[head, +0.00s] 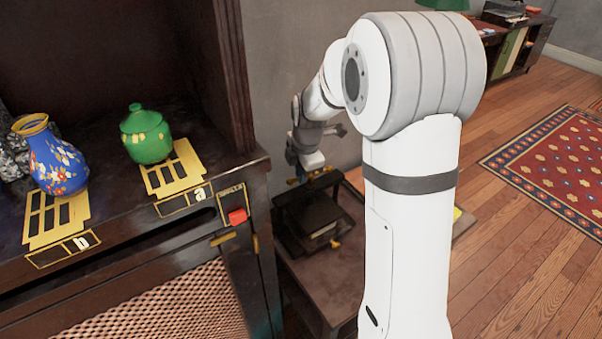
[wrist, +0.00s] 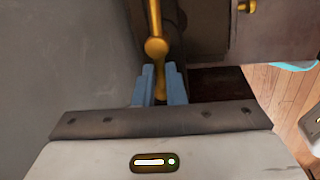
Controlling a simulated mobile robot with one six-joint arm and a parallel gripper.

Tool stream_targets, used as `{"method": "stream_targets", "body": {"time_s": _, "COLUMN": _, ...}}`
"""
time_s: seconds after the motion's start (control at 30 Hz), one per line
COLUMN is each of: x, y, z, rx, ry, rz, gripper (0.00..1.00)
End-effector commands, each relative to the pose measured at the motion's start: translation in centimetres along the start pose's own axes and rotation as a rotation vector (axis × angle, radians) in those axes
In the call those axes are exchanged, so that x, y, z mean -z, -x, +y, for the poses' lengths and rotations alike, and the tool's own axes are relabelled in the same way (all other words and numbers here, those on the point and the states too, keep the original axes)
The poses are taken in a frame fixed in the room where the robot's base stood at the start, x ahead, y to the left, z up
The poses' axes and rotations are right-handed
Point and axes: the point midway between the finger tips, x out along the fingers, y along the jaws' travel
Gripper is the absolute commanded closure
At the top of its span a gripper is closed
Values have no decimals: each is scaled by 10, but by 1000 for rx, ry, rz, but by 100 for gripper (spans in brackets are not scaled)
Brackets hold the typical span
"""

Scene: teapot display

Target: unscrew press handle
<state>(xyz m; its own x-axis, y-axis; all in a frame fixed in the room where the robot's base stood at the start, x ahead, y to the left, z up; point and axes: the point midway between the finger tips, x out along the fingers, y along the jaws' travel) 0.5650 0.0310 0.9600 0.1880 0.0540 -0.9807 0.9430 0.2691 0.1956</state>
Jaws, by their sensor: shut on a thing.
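The press (head: 291,222) is a dark machine with brass parts on a small table in the head view. The press handle (wrist: 157,48) is a brass bar with a round knob in the wrist view, running down between my blue fingers. My gripper (wrist: 160,84) is shut on the lower end of this bar. In the head view my gripper (head: 305,176) is above the press, where the handle is mostly hidden. Part of the dark press body shows behind it in the wrist view.
The dark cabinet at left carries a blue flowered vase (head: 58,160) and a green lidded pot (head: 146,135). A red button (head: 238,217) is on its front. The small side table (head: 318,282) stands close beside the cabinet. Wooden floor and a red rug (head: 550,160) lie at right.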

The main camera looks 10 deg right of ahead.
Motion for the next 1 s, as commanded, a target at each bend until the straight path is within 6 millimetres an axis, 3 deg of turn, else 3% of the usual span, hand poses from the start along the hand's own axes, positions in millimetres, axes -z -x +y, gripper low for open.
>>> {"method": "stream_targets", "body": {"time_s": 0.77, "x": -2, "y": 2, "z": -1, "rx": -4, "ry": 103, "rz": 18, "gripper": 100}}
{"method": "stream_targets", "body": {"time_s": 0.8, "x": -2, "y": 2, "z": -1, "rx": -4, "ry": 103, "rz": 18, "gripper": 87}}
{"method": "stream_targets", "body": {"time_s": 1.0, "x": -1, "y": 2, "z": -2, "rx": -2, "ry": 102, "rz": 19, "gripper": 71}}
